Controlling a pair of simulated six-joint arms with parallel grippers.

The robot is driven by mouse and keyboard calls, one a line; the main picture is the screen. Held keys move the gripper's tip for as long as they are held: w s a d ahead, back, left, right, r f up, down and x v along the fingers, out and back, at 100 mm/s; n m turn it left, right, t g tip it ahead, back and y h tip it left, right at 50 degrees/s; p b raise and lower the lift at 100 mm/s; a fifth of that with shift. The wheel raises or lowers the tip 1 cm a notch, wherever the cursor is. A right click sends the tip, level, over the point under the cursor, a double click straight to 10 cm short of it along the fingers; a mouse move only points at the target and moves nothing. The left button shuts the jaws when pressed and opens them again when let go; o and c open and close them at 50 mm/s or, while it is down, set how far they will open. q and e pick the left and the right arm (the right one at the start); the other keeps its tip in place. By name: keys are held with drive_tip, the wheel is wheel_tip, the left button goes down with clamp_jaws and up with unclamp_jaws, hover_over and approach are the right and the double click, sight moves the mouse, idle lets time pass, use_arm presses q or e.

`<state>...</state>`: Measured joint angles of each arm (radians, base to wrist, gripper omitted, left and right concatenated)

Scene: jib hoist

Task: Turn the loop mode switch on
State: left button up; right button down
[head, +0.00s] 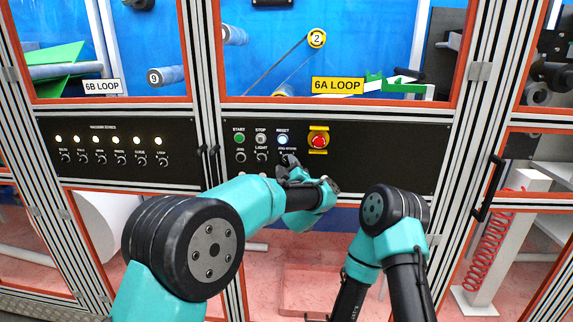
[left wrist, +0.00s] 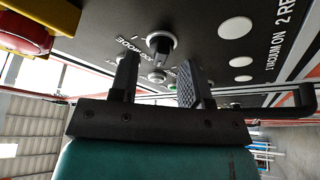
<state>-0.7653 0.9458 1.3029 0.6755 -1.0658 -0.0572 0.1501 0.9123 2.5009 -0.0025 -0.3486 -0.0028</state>
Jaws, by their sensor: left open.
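The loop mode switch (head: 285,157) is on the black control panel, below the blue-lit RESET button. In the left wrist view, a dark round switch (left wrist: 160,42) sits by a partly readable label ending in MODE. A small grey round tip shows below it, between the fingers. My left gripper (head: 290,166) is up close to the panel. Its two fingers are apart in the left wrist view (left wrist: 158,78), on either side of the grey tip. I cannot tell whether they touch it. My right gripper is not in view.
A red emergency stop (head: 319,141) on a yellow base is right of the switch. Green START (head: 239,138) and pale STOP (head: 260,138) buttons are left. A second panel (head: 110,175) with several lit lamps and switches is further left. Black door handles stick out.

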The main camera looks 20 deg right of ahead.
use_arm(q)
drive_tip(key=shift+x, duration=0.75)
drive_tip(key=c, duration=0.8)
